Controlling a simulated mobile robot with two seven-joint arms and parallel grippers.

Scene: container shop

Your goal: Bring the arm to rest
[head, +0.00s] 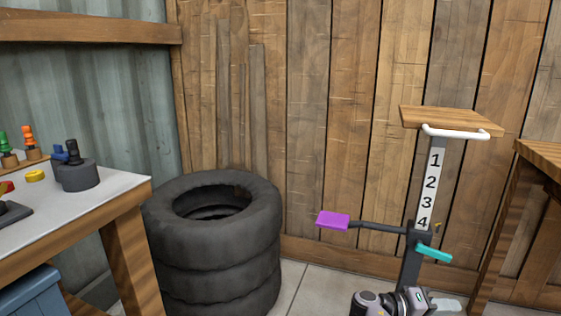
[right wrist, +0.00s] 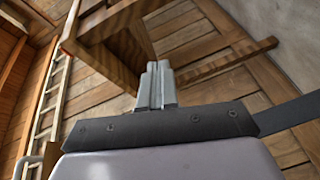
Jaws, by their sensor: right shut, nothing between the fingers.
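My right arm and gripper (head: 447,304) show at the bottom of the head view, low in front of the numbered stand, partly cut off by the frame edge. In the right wrist view, the two grey fingers of the right gripper (right wrist: 157,85) are together and empty, clear of any object. My left gripper is not in view.
A post (head: 410,262) marked 1 to 4 bears a wooden top (head: 450,119), a white handle (head: 455,133), a purple pad (head: 332,220) and a teal lever (head: 434,253). Stacked tires (head: 215,260) and a workbench (head: 120,187) stand left. Another wooden table (head: 540,154) stands right.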

